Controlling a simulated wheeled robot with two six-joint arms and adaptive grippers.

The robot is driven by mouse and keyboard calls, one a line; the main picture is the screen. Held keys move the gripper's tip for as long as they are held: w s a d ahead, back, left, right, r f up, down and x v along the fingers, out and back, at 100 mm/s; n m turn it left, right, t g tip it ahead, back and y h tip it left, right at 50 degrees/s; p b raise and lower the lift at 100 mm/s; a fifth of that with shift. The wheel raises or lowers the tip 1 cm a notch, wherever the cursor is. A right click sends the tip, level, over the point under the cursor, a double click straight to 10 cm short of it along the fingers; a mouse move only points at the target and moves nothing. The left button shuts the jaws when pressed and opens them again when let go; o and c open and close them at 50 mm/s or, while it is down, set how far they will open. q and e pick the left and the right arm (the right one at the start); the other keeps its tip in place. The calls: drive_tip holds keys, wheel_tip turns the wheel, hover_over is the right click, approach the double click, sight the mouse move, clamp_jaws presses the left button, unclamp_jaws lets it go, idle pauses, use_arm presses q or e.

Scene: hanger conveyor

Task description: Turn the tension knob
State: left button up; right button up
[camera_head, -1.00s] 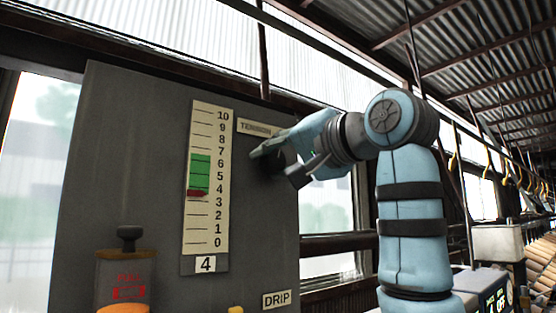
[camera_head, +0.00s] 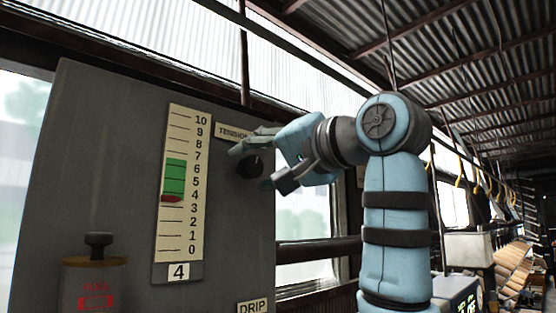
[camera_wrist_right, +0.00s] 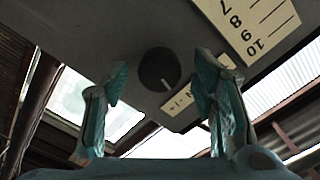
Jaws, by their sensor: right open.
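The dark round tension knob (camera_head: 250,165) sits on the grey panel below the TENSION label (camera_head: 234,132). In the right wrist view the knob (camera_wrist_right: 157,68) shows a pale pointer line. My right gripper (camera_head: 257,167) is open at the knob, one finger above it and the other below right. In the wrist view the fingers stand on either side of the knob with gaps; contact cannot be told. The gauge (camera_head: 184,185) runs 0 to 10, with a green band at about 4 to 7. Its red marker (camera_head: 171,198) is near 4, and the plate below (camera_head: 178,271) reads 4. My left gripper is not seen.
A red-marked box with a black push knob (camera_head: 97,245) is at the panel's lower left. A DRIP label (camera_head: 253,306) is at the lower right. Windows and a dark rail lie behind my right arm. Hangers (camera_head: 459,170) hang at the far right.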

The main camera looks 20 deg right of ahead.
drive_tip(key=v, duration=0.9)
drive_tip(key=shift+s, duration=0.25)
drive_tip(key=shift+w, duration=0.1)
drive_tip(key=shift+d, duration=0.1)
